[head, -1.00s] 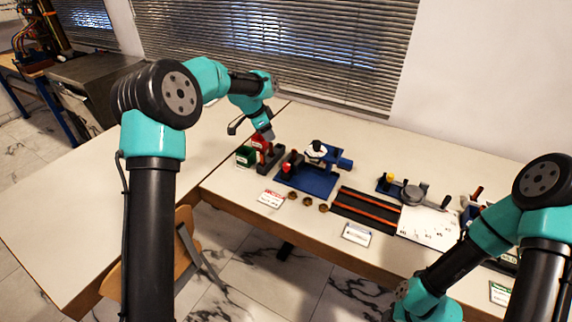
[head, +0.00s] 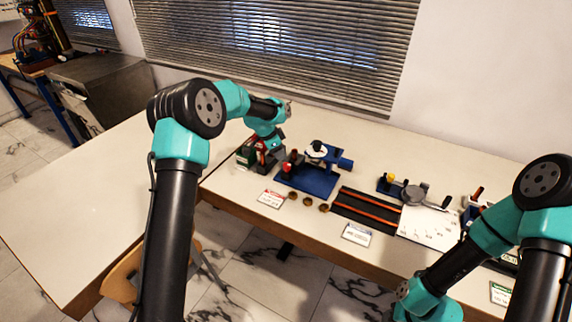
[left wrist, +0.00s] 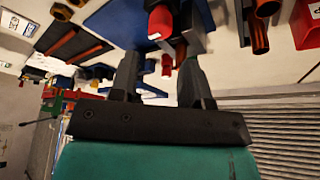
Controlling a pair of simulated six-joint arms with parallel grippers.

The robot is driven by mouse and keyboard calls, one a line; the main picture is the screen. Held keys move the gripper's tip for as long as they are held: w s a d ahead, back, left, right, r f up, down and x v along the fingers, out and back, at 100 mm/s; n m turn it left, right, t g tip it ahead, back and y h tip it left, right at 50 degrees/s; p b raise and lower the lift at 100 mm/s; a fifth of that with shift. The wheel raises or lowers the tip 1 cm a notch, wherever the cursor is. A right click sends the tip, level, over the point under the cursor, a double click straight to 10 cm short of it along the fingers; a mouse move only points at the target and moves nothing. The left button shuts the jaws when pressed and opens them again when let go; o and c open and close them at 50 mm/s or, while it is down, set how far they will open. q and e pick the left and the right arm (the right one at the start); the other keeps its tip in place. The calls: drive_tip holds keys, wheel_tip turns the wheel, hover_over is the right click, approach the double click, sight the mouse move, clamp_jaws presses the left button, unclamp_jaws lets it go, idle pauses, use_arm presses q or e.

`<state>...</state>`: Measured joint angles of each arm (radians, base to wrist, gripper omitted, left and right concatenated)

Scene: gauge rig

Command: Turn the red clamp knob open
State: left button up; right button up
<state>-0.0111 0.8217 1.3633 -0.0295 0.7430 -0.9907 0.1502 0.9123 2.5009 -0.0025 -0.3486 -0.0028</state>
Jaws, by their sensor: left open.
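The blue clamp fixture (head: 308,182) stands on the bench with a red knob (head: 290,161) at its left end. In the left wrist view a large red cylinder (left wrist: 160,22) sits on a dark block beside the blue plate (left wrist: 125,18). Smaller red parts (left wrist: 167,65) show between my fingers; I cannot tell which red part is the clamp knob. My left gripper (head: 268,157) is low at the fixture's left side. In the left wrist view its two dark fingers (left wrist: 161,68) are apart, with no clear contact. My right gripper is out of view.
Several brown nuts (head: 308,201), a red-lettered card (head: 272,198) and a black tray with orange strips (head: 366,209) lie in front and right. The bench's left part is clear.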

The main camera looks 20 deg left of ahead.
sight(286, 164)
use_arm(q)
drive_tip(key=x, duration=0.7)
drive_tip(key=shift+w+d+f, duration=0.1)
drive_tip(key=shift+f, duration=0.25)
drive_tip(key=c, duration=0.6)
